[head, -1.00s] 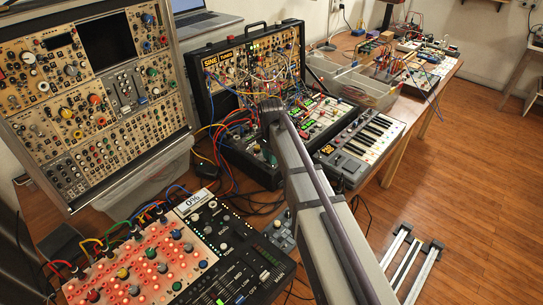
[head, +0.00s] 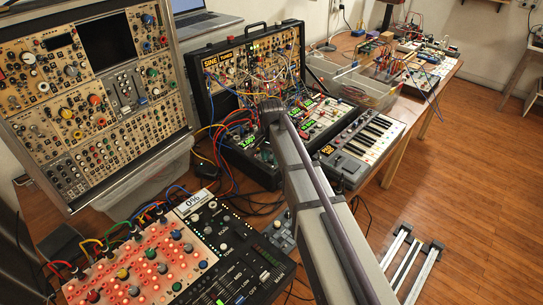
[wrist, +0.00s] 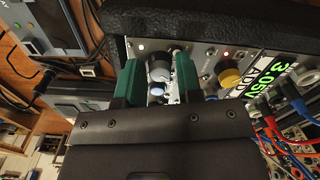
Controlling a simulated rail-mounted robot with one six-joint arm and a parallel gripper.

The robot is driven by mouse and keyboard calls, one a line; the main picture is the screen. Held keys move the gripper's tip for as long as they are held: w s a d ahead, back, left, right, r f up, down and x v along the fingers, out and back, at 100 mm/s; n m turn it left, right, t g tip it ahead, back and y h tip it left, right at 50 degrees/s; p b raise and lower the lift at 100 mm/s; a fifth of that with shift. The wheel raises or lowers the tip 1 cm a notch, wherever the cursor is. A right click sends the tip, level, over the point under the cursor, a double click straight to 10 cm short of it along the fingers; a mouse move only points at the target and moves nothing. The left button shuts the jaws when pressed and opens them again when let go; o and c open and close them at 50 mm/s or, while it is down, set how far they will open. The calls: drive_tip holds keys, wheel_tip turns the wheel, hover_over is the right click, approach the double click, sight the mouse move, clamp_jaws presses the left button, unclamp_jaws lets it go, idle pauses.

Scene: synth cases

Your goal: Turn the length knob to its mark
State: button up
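In the wrist view, my gripper (wrist: 157,60) has its two green fingers on either side of a grey, light-topped knob (wrist: 159,71) on a module panel. The fingers sit very close to the knob's sides; I cannot tell whether they touch it. No name or mark for the length knob is readable, so I cannot confirm that this is it. A smaller bluish-white knob (wrist: 158,89) lies just below, partly behind my gripper's body. In the head view, my arm hides the gripper and this knob.
A yellow knob (wrist: 229,77) and a green "3.05V" readout (wrist: 293,72) are right of my fingers. Red and blue cables (wrist: 292,105) hang farther right. The black case edge (wrist: 220,22) runs above. In the head view, a small keyboard (head: 362,150) stands right of my arm.

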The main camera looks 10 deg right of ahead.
sight(272, 158)
wheel_tip(272, 158, up, 11)
drive_tip(key=p, duration=1.1)
drive_tip(key=shift+f, duration=0.15)
wheel_tip(272, 158, down, 11)
drive_tip(key=m+b, duration=0.5)
drive_tip(key=b, duration=0.6)
drive_tip(key=shift+c, duration=0.4)
